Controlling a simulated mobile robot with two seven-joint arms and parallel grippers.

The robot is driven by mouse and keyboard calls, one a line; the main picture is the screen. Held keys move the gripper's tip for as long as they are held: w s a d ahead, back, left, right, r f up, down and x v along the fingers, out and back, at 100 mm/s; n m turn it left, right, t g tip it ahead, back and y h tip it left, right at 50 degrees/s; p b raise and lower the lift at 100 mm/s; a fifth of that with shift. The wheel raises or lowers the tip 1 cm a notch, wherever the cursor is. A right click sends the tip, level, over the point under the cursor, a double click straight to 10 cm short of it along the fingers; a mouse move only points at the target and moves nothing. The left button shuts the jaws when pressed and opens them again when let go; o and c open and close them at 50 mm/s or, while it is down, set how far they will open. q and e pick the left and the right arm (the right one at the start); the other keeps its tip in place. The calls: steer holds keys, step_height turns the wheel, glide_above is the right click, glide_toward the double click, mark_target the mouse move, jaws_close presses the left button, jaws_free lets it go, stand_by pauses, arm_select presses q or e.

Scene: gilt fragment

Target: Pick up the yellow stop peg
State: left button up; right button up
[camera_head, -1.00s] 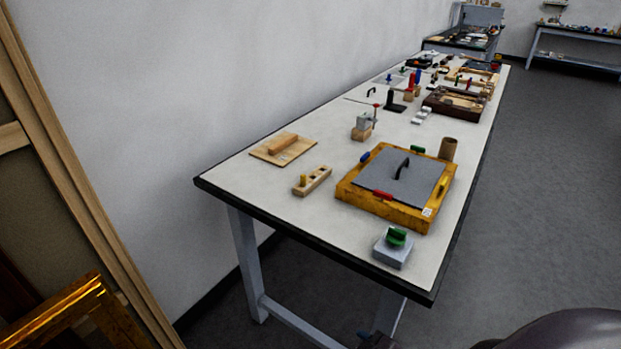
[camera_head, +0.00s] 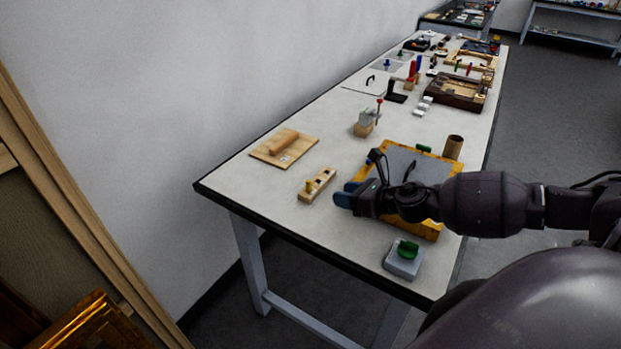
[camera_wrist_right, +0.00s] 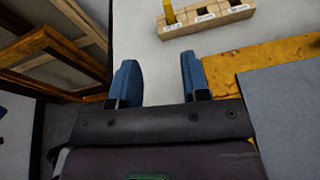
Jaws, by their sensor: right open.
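The yellow stop peg (camera_head: 310,186) stands upright in one end of a small wooden block (camera_head: 322,180) with several holes, on the near left part of the table. In the right wrist view the peg (camera_wrist_right: 169,13) shows at the top, in the left end of the block (camera_wrist_right: 232,16). My right gripper (camera_head: 346,194) is open and empty, just right of the block. Its blue fingers (camera_wrist_right: 155,82) are apart in the right wrist view, with the peg ahead of them and not between them. My left gripper is not in view.
A yellow-framed box with a grey lid (camera_head: 428,228) lies under my right arm. A grey block with a green knob (camera_head: 404,260) stands at the near edge. A board with a wooden handle (camera_head: 284,148) lies behind the peg block. Several tools crowd the far table.

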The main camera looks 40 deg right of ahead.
mark_target(310, 183)
steer(key=shift+w+d+r+n, duration=0.2)
steer(key=shift+w+d+n, duration=0.25)
steer(key=shift+d+n, duration=0.3)
steer(key=shift+w+a+f, duration=0.15)
steer(key=shift+w+a, duration=0.15)
steer(key=shift+w, duration=0.25)
steer(key=x, duration=0.2)
steer(key=shift+w+a+f, duration=0.15)
steer(key=shift+w+a, duration=0.05)
steer(key=shift+w, duration=0.15)
steer(key=shift+w+a+f, duration=0.2)
steer(key=shift+w+f, duration=0.1)
steer(key=shift+w, duration=0.3)
steer(key=shift+w+a, duration=0.2)
steer(key=shift+w, duration=0.3)
steer(key=w, duration=0.1)
steer(key=w+a, duration=0.1)
steer(key=shift+w+f, duration=0.15)
steer(key=shift+w, duration=0.25)
steer(key=shift+w+a+f, duration=0.2)
steer(key=shift+w+f, duration=0.15)
steer(key=shift+w, duration=0.2)
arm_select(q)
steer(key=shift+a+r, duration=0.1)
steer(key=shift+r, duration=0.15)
